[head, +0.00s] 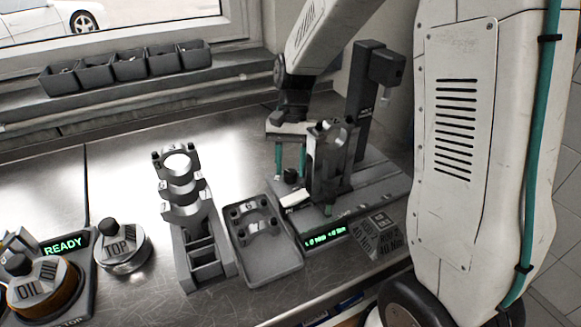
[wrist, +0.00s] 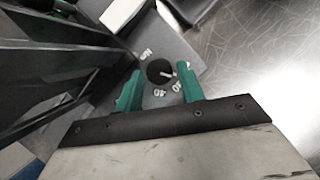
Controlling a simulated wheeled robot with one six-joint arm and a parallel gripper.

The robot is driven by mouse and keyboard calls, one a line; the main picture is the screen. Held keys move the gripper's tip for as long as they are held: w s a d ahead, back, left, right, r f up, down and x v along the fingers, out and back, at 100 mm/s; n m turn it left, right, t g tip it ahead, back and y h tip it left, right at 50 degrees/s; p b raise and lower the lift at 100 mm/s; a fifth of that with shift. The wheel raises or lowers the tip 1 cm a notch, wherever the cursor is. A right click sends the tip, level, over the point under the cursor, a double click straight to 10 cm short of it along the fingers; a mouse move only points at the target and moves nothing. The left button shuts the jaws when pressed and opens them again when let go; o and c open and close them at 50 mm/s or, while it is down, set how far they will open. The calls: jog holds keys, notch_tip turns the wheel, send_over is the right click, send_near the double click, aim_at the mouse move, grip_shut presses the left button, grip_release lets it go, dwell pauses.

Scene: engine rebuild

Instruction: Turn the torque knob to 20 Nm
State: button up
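The torque knob (wrist: 157,70) is a small black round dial with a white pointer mark on its lower right side. Pale markings surround it; one looks like 40, the others are hard to read. My gripper (wrist: 160,76) is open, with one green finger on each side of the knob and a gap to both. In the head view, my gripper (head: 290,174) points down over the dark knob (head: 291,177) on the grey torque station (head: 372,200). I cannot tell how far the fingertips reach down beside it. A green display (head: 325,236) shows small, unclear figures.
A dark clamp fixture (head: 325,165) and a tall post (head: 366,100) stand close right of my gripper. A tray (head: 270,277) with a bearing cap and a cap rack (head: 205,262) are left. A label block (head: 374,238) reads 40 Nm. The steel bench (head: 120,180) is clear behind the rack.

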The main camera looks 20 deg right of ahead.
jog(key=shift+s+a+f, duration=0.1)
jog(key=shift+s+f, duration=0.1)
jog(key=shift+f, duration=0.25)
jog(key=c, duration=0.7)
jog(key=n+h, duration=0.1)
jog(key=n, duration=0.3)
jog(key=shift+a+h, duration=0.1)
jog(key=shift+h, duration=0.3)
jog(key=o, duration=0.7)
jog(key=v, duration=0.8)
jog(key=shift+w, duration=0.2)
